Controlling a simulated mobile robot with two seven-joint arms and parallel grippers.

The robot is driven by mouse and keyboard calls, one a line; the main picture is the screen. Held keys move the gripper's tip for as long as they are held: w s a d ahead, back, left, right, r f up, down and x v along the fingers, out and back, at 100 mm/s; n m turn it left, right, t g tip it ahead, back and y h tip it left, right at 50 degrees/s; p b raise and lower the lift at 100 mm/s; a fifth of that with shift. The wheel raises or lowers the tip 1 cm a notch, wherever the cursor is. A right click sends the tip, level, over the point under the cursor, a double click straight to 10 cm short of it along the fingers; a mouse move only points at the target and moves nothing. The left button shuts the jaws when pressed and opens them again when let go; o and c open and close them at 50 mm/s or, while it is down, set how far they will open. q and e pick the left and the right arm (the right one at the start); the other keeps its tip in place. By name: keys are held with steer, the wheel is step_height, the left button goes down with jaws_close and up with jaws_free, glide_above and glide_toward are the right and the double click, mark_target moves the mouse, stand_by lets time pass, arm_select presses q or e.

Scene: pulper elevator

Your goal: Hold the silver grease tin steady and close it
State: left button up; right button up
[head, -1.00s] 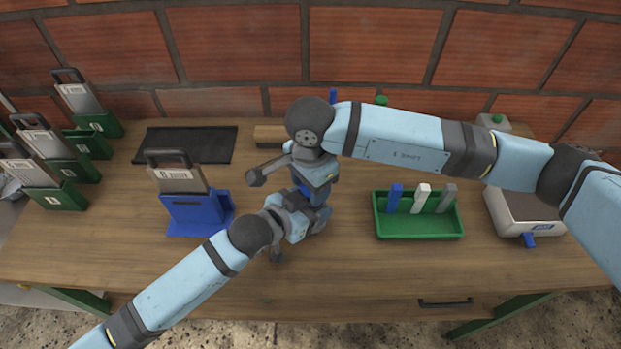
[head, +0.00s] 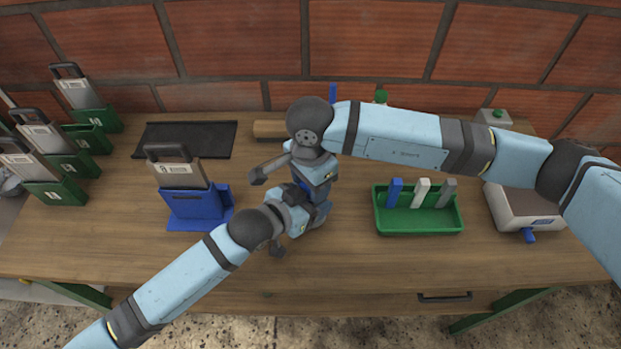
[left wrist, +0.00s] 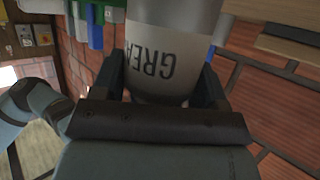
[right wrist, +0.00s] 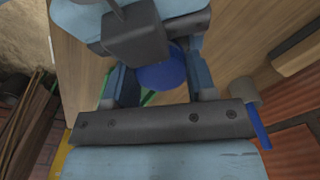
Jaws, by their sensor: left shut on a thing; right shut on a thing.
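The silver grease tin (left wrist: 160,60), with dark "GREASE" lettering partly visible, fills the space between the fingers of my left gripper (left wrist: 163,82) in the left wrist view. My left gripper is shut on its side. In the right wrist view, my right gripper (right wrist: 163,90) is shut on a round blue lid (right wrist: 162,75). In the head view both grippers meet near the table's middle, the right from above. The tin is mostly hidden there by my arms, and I cannot tell how the lid sits on it.
A green tray (head: 420,228) with blue, white and grey pieces lies to the right. A scale-like box (head: 522,208) stands beyond it. A blue holder (head: 193,210) with a grey plate stands left, before a black mat (head: 186,141). Green holders (head: 55,193) line the far left. The front middle is clear.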

steer(key=shift+f, duration=0.2)
arm_select(q)
steer(key=c, duration=0.4)
arm_select(e)
steer(key=o, duration=0.6)
arm_select(q)
steer(key=shift+c, duration=0.2)
arm_select(e)
steer(key=shift+o, duration=1.4)
steer(key=shift+r, duration=0.1)
steer(key=shift+r, duration=2.15)
steer(key=shift+c, duration=0.3)
